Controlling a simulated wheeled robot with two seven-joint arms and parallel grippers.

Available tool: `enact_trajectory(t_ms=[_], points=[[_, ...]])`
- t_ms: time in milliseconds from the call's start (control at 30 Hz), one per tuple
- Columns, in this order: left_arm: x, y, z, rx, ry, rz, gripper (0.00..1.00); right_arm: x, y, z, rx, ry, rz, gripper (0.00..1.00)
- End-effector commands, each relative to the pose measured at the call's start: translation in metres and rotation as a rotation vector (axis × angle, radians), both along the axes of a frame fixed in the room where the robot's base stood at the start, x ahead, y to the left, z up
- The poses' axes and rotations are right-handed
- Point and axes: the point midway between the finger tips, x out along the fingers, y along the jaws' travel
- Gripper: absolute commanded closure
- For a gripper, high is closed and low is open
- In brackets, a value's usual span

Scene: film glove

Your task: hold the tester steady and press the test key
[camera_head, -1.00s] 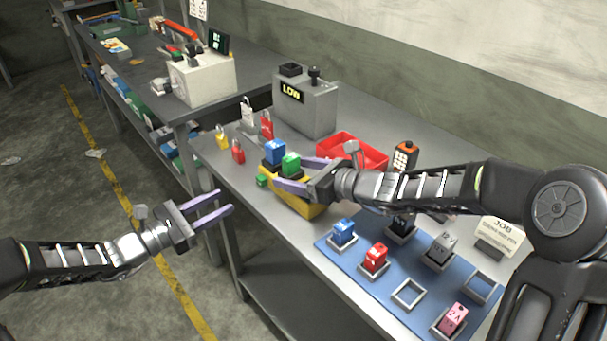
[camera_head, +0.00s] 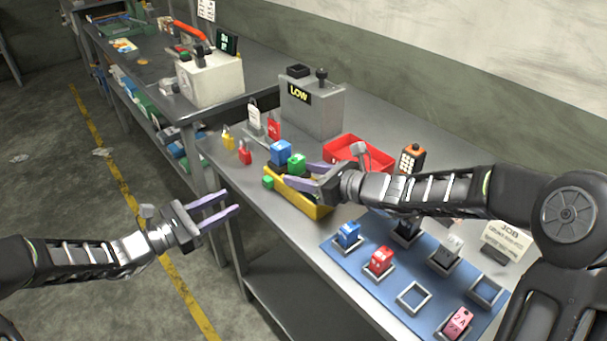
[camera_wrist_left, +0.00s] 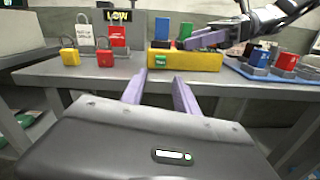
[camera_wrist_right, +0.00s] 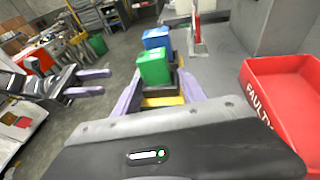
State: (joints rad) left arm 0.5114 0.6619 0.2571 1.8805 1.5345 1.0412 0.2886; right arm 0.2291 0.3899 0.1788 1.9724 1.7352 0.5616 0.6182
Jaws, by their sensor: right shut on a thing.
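The yellow tester (camera_head: 308,204) lies on the grey bench, with a blue block (camera_head: 280,152) and a green block (camera_head: 296,161) standing in dark sockets on top. My left gripper (camera_head: 233,201) is open and empty off the bench's front edge, facing the key end (camera_wrist_left: 159,76).
A blue board (camera_head: 345,262) with blocks in holders lies to the right. A red bin (camera_head: 340,147) and a grey LOW box (camera_head: 322,110) stand behind the tester. Several padlocks (camera_head: 245,153) are at the left.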

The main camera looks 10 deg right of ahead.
Motion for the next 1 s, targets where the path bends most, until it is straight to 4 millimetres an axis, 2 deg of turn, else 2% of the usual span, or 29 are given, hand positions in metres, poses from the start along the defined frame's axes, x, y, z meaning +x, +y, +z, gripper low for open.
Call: enact_trajectory(t_ms=[100, 333, 767, 1000], points=[[0.0000, 0.0000, -0.0001, 0.000, 0.000, 0.000, 0.64, -0.0002, -0.0006, -0.0022, -0.002, 0.004, -0.002, 1.00], [0.0000, 0.0000, -0.0002, 0.000, 0.000, 0.000, 0.64, -0.0004, -0.0009, -0.0030, -0.003, 0.005, -0.003, 1.00], [0.0000, 0.0000, -0.0003, 0.000, 0.000, 0.000, 0.99, -0.0005, -0.0013, -0.0043, -0.005, 0.007, -0.003, 1.00], [0.0000, 0.0000, -0.0003, 0.000, 0.000, 0.000, 1.00, -0.0007, -0.0015, -0.0050, -0.005, 0.007, -0.003, 1.00]])
